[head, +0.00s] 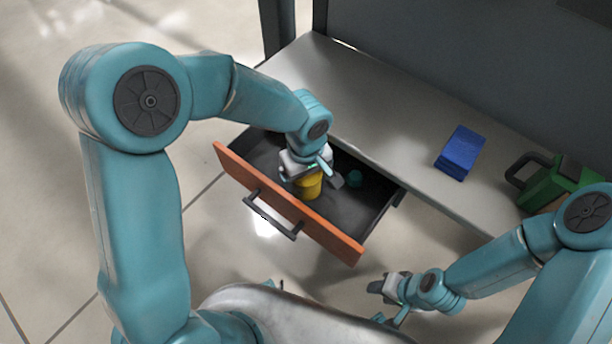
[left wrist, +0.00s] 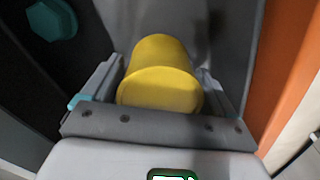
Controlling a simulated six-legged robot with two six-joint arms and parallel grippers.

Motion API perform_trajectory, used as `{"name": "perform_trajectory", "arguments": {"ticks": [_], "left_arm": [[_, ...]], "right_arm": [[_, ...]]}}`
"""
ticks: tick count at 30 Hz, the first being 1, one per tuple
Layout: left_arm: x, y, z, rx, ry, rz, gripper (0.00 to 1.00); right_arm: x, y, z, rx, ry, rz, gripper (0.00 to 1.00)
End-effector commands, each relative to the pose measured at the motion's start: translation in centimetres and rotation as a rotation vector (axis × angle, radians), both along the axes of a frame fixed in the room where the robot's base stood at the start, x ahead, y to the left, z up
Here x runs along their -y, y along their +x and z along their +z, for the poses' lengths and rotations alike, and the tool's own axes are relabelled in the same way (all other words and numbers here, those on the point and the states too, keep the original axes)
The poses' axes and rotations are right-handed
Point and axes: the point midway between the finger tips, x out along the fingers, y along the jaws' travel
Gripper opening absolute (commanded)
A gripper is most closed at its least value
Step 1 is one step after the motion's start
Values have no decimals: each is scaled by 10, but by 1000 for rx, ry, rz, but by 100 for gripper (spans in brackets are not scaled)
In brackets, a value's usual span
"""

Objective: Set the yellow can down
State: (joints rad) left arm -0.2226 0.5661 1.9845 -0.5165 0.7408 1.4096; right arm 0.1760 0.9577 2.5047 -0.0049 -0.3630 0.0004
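The yellow can (head: 308,187) stands inside the open drawer, near its orange front. My left gripper (head: 311,180) reaches down into the drawer over the can. In the left wrist view the can (left wrist: 160,75) lies between the two fingers, with narrow gaps showing beside it. The fingers look open around it. The can's base is hidden, so its contact with the drawer floor cannot be seen. My right gripper (head: 389,303) is open and empty at the lower right, away from the drawer.
The drawer (head: 330,238) has an orange front and a dark handle (head: 270,215). A teal object (head: 354,178) sits in it, right of the can. The grey bench (head: 400,135) above bears a blue box (head: 460,153) and a green object with a dark handle (head: 556,180).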

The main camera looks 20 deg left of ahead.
Motion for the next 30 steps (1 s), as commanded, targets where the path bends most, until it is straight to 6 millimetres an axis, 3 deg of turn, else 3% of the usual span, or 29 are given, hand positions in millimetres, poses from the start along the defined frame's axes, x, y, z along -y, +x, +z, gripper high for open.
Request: {"name": "perform_trajectory", "arguments": {"ticks": [9, 21, 30], "left_arm": [[0, 1, 10, 3, 0, 0, 87], [0, 1, 98, 4, -1, 1, 87], [0, 0, 123, 1, -1, 0, 87]], "right_arm": [[0, 0, 6, 1, 0, 0, 43], [0, 0, 20, 0, 0, 0, 43], [0, 0, 22, 0, 0, 0, 43]]}}
